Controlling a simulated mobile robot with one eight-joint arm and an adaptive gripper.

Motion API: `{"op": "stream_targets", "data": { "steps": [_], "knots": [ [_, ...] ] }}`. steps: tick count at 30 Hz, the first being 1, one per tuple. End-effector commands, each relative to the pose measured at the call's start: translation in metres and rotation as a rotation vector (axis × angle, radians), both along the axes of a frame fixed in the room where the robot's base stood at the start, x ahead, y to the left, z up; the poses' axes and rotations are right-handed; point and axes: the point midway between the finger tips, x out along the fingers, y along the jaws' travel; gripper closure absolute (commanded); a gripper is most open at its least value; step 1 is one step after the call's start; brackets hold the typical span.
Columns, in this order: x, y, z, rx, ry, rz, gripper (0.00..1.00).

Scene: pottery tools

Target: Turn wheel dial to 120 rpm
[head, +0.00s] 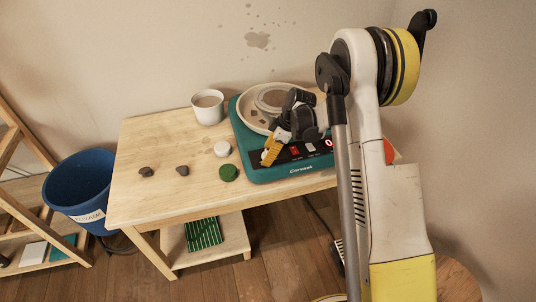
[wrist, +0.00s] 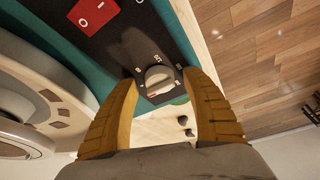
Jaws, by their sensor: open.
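The teal pottery wheel (head: 262,172) stands at the right of the wooden table, with a black front panel and a lit red display (head: 329,143) at the panel's right, partly hidden by my arm. In the wrist view the grey-white dial (wrist: 158,78) sits on the black panel, with small scale marks around it too small to read. My gripper (wrist: 160,76) is open, its yellow fingers on either side of the dial; I cannot tell whether they touch it. In the head view my gripper (head: 270,152) is over the panel and hides the dial.
A red switch (wrist: 97,12) is on the same panel. A cup (head: 208,107), a white round piece (head: 222,149), a green round piece (head: 228,173) and dark lumps (head: 147,172) are on the table. A blue bucket (head: 80,187) stands left.

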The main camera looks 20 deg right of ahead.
Motion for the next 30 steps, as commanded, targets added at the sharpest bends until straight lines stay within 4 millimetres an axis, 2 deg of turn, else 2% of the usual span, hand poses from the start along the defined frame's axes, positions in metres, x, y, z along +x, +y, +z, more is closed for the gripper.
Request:
{"op": "stream_targets", "data": {
  "steps": [2,3,8,20,30],
  "knots": [
    [0.0000,0.0000,0.0003,0.000,0.000,0.000,0.43],
    [-0.0001,-0.0001,0.0004,0.000,0.000,0.000,0.47],
    [-0.0002,-0.0001,0.0005,0.000,0.000,0.000,0.96],
    [-0.0010,0.0002,0.0000,0.000,0.000,-0.052,0.97],
    [-0.0017,0.0008,-0.0008,0.000,-0.001,-0.296,0.97]
  ]
}}
